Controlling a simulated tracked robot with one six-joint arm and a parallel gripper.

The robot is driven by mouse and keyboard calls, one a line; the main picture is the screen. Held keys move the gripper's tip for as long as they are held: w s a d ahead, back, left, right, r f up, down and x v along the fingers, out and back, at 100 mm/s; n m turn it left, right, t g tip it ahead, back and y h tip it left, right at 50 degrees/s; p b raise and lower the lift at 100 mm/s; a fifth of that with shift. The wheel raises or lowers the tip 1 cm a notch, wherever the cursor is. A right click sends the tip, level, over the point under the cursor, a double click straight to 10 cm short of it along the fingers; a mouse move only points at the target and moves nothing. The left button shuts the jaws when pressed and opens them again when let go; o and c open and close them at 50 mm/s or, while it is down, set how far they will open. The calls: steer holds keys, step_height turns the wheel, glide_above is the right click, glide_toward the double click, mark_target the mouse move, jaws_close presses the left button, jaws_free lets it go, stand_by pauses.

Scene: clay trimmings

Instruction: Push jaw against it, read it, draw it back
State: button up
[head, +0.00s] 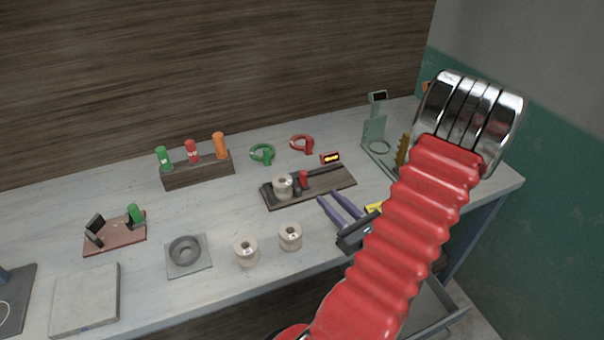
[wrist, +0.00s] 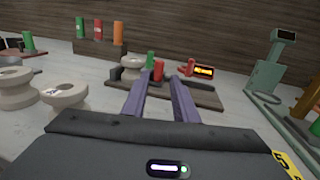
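A dark measuring gauge (head: 335,184) lies on the bench, with a long rail. A pale clay spool (head: 282,187) sits at its left end, also in the wrist view (wrist: 131,66). A red upright jaw handle (head: 303,179) stands just right of the spool; I cannot tell whether the jaw touches it. It shows between my fingers in the wrist view (wrist: 158,70). A display (head: 330,158) glows orange behind the rail; its digits are too small to read. My gripper (head: 329,196) has two purple fingers, apart and empty, in front of the gauge.
Two more spools (head: 246,252) (head: 290,236) stand at the front. A wooden block (head: 197,172) holds green, red and orange cylinders. A green-grey scale-like stand (head: 374,132) is at right.

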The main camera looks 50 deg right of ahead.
mark_target(305, 175)
steer(key=shift+x, duration=6.85)
steer(key=shift+a, duration=0.1)
steer(key=shift+c, duration=0.4)
jaws_close()
